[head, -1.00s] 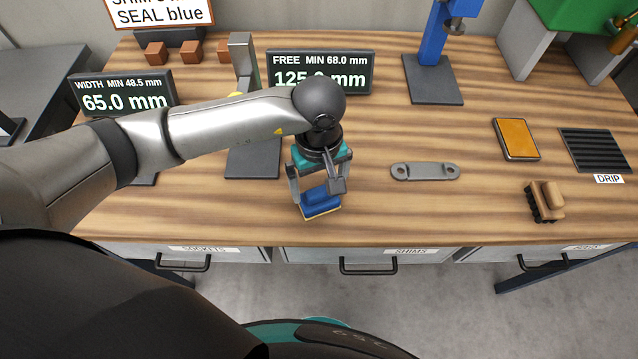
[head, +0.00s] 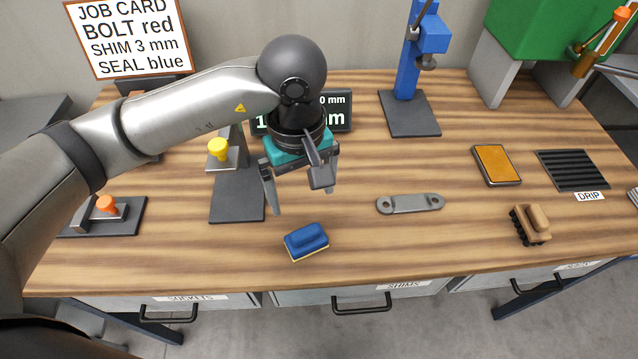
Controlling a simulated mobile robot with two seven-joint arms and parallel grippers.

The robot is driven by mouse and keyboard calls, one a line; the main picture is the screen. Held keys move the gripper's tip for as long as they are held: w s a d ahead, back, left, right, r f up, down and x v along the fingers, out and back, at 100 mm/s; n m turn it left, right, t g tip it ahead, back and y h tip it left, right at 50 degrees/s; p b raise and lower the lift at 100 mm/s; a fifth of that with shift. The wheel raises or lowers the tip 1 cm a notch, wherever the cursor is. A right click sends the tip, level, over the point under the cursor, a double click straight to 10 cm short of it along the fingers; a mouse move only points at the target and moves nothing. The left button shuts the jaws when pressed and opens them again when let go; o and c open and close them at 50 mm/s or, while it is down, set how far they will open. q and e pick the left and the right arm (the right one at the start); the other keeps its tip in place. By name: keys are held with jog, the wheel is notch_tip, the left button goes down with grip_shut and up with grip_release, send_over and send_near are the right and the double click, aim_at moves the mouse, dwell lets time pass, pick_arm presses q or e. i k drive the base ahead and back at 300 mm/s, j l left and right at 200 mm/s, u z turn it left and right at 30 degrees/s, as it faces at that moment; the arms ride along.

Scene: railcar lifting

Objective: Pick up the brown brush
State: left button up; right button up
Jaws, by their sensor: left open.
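The brown brush (head: 531,225), with a tan handle and dark bristles, lies on the right part of the wooden bench near its front edge. My left gripper (head: 301,205) is open and empty above the bench, far to the left of the brush. A blue block-shaped tool with a pale yellow underside (head: 306,241) lies on the bench just below and in front of the left gripper, apart from it. My right gripper is not in view.
A grey two-hole link (head: 410,203) lies between the gripper and the brush. An orange pad (head: 496,165) and a black drip grille (head: 572,170) lie behind the brush. A blue press stand (head: 409,110) stands at the back. The bench (head: 450,245) is otherwise clear around the brush.

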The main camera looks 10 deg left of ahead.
aim_at(532, 225)
jog(key=z, duration=1.3)
